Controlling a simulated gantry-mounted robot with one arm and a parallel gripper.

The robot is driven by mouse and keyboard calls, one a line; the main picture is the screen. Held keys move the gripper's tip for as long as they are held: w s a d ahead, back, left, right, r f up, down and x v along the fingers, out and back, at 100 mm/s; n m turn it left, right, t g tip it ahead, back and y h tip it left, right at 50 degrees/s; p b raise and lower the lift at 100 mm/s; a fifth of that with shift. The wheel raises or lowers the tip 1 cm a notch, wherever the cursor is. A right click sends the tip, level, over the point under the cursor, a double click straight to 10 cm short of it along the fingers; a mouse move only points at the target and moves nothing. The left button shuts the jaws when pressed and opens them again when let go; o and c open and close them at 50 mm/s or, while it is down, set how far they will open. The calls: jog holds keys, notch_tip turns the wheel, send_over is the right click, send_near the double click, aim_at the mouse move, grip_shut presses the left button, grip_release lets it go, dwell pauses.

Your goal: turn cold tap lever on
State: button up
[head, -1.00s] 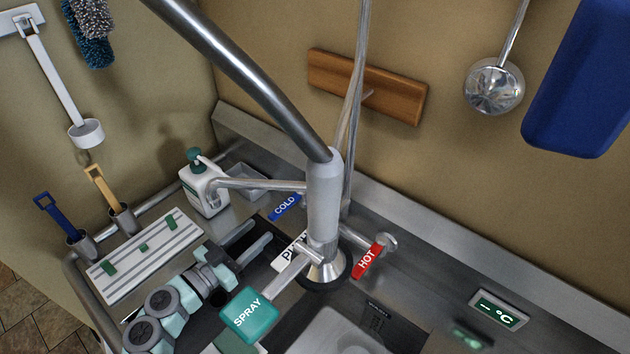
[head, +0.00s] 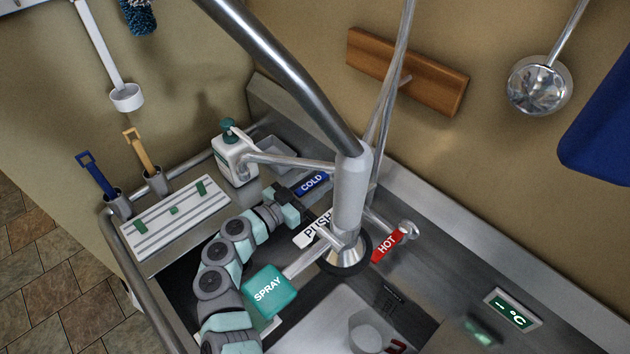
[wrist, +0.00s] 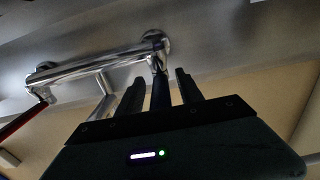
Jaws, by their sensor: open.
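The cold tap lever (head: 313,182) is a blue bar with a white COLD label, behind and left of the grey spray column in the head view. My gripper (head: 290,191) is at the lever's left end, its fingertips partly hidden there. In the wrist view my gripper (wrist: 162,90) is open, with two dark fingers. A narrow dark bar (wrist: 159,92), which looks like the cold lever seen end-on, stands between them, under the chrome tap body (wrist: 95,66). I cannot tell whether a finger touches it. The red hot lever (head: 388,244) is right of the column.
The spray column (head: 351,190) and its green SPRAY handle (head: 270,291) stand close to my arm. A white pump bottle (head: 234,158) and grey tray (head: 279,154) are behind my gripper. A PUSH plate (head: 312,231) lies close by. A clear jug (head: 371,332) is in the sink.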

grip_shut()
dwell(0.4)
dwell(1.0)
